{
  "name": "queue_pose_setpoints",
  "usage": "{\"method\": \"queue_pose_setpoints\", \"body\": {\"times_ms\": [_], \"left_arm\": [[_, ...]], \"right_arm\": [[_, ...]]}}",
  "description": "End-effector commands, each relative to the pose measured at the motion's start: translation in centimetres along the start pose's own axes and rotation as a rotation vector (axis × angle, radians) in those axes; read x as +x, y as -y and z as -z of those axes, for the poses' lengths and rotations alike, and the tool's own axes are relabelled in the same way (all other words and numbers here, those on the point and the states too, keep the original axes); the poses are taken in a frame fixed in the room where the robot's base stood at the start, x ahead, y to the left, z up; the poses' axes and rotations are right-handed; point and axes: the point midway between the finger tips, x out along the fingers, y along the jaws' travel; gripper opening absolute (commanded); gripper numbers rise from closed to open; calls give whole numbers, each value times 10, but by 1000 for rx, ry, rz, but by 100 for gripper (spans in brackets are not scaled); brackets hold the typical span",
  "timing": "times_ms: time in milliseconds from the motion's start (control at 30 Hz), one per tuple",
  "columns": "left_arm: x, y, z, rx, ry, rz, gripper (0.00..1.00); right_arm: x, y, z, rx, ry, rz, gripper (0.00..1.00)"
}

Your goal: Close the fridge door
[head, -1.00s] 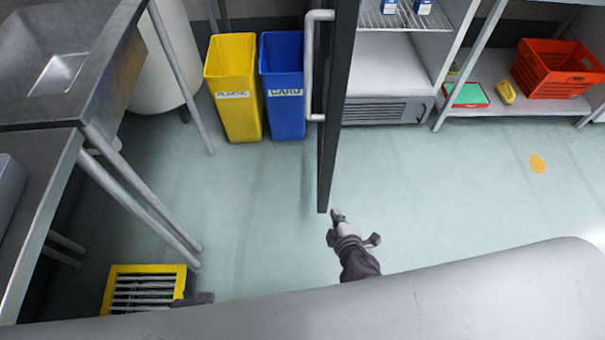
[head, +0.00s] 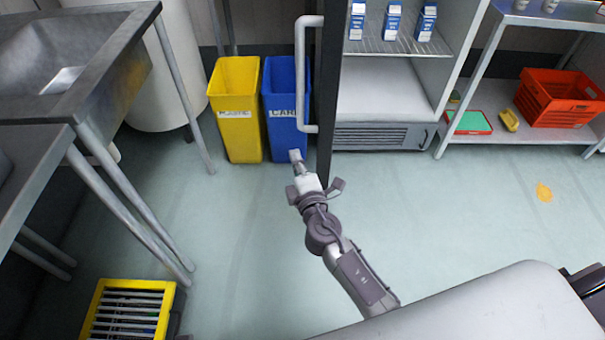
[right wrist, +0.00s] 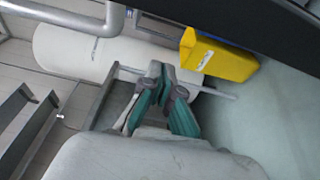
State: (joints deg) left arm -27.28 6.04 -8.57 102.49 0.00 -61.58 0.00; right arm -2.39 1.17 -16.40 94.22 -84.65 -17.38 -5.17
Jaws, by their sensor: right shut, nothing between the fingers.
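The fridge door (head: 328,95) stands wide open, seen nearly edge-on in the head view as a dark upright panel. Its pale bar handle (head: 302,80) is on its left face. The fridge body (head: 385,95) is open to the right, with cartons on a wire shelf. My right gripper (head: 295,157) is shut and empty, low on the handle side of the door, left of its bottom edge. Contact with the door cannot be told. In the right wrist view the shut fingers (right wrist: 160,72) show below a dark panel (right wrist: 250,20), likely the door. My left gripper is not visible.
A yellow bin (head: 236,110) and a blue bin (head: 284,105) stand left of the door. A metal sink table (head: 85,70) is at left, and a yellow crate (head: 98,300) is on the floor. A shelf with a red crate (head: 560,98) is at right.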

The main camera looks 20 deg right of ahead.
Motion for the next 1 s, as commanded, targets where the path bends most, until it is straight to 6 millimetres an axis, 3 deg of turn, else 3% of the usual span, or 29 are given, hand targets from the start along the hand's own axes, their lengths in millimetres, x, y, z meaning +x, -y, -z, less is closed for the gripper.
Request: {"method": "queue_pose_setpoints", "body": {"times_ms": [100, 300, 900, 1000], "left_arm": [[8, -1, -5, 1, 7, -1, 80], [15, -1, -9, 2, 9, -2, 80], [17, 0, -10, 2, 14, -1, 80], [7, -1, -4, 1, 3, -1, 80]], "right_arm": [[-8, 0, -20, -3, 1, 2, 0], [-14, 0, -35, -1, -1, 0, 0], [-17, 2, -42, -1, -12, 0, 0], [-19, 2, -47, -3, -29, 0, 0]]}}
